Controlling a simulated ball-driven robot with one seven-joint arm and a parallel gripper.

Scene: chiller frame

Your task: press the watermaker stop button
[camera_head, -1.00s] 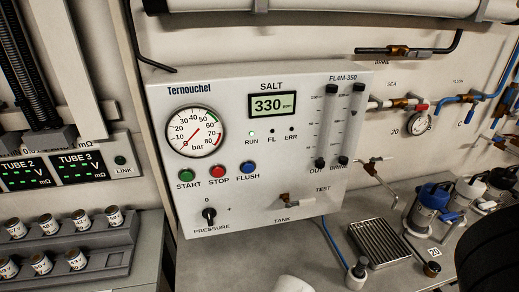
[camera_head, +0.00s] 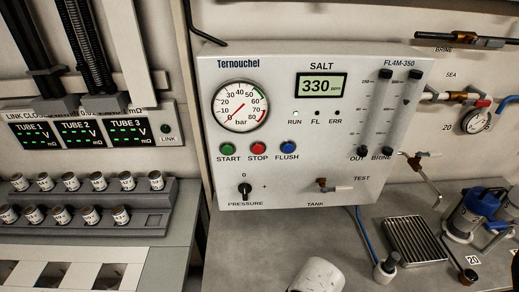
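The red stop button (camera_head: 258,148) is on the front of the white Ternouchel watermaker panel (camera_head: 215,75). It sits between the green start button (camera_head: 227,149) and the blue flush button (camera_head: 288,148), below the round pressure gauge (camera_head: 240,107). Nothing covers the stop button. The salt display (camera_head: 320,86) reads 330 ppm. The RUN lamp (camera_head: 295,112) looks pale and lit; the FL and ERR lamps look dark. My gripper is not in view.
A black pressure knob (camera_head: 244,190) and a tank/test valve (camera_head: 322,185) stick out below the buttons. Rows of small cans (camera_head: 62,214) stand on a rack at left. A metal grate (camera_head: 415,238) and a blue-and-white pump (camera_head: 472,215) are at right. A white rounded shape (camera_head: 318,275) enters at the bottom.

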